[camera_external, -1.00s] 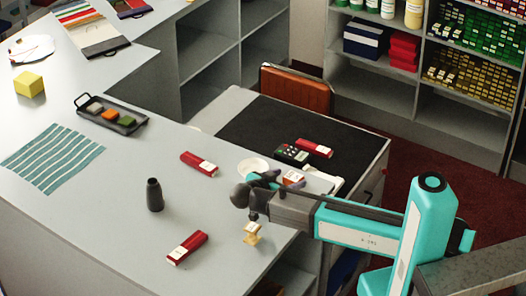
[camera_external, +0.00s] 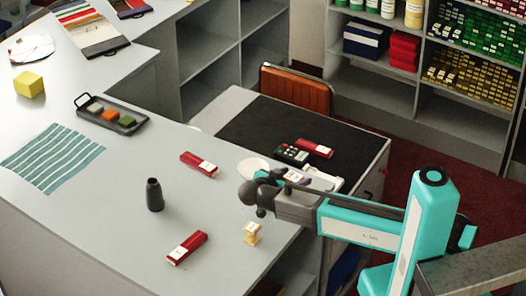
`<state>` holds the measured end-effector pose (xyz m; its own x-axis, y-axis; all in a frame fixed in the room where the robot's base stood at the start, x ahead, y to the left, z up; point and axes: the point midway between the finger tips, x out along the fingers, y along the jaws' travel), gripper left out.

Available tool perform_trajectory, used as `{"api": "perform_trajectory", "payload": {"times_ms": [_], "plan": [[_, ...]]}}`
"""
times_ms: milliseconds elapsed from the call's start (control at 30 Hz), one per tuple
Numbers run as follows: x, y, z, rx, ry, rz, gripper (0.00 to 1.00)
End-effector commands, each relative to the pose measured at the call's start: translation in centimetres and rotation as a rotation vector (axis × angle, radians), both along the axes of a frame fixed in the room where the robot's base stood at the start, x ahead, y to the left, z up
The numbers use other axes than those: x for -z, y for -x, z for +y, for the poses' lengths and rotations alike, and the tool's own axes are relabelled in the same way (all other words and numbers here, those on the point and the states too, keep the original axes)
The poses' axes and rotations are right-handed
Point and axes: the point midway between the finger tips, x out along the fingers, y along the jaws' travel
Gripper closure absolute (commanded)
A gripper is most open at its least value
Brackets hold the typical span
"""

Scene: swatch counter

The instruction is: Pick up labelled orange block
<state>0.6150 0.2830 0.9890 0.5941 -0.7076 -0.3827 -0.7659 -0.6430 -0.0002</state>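My gripper (camera_external: 268,181) is over the near part of the counter, beside a white round dish (camera_external: 253,167). Its fingers are small, dark and partly hidden by the wrist, so I cannot tell whether they are open or shut. Just right of it, a small block with a white label (camera_external: 293,176) shows behind my arm; its sides are mostly covered and I cannot tell whether the gripper touches it. Another orange block (camera_external: 110,116), with no label that I can see, sits in the dark tray (camera_external: 128,129) at left.
A dark vase (camera_external: 154,195), red labelled blocks (camera_external: 199,164) (camera_external: 187,248) and a small pale-yellow labelled stand (camera_external: 252,234) are on the counter. A third red labelled piece (camera_external: 314,148) and a dark keypad device (camera_external: 291,154) lie behind my arm. Clear counter surrounds the vase.

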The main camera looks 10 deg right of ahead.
Motion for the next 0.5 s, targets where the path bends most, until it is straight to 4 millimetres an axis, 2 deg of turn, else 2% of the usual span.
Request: {"api": "perform_trajectory", "payload": {"times_ms": [33,233,500], "plan": [[-0.01,0.0,0.0,0.0,0.0,0.0,0.46],[-0.01,0.0,0.0,0.0,0.0,0.0,0.78],[-0.06,0.0,0.0,0.0,0.0,0.0,0.78]]}}
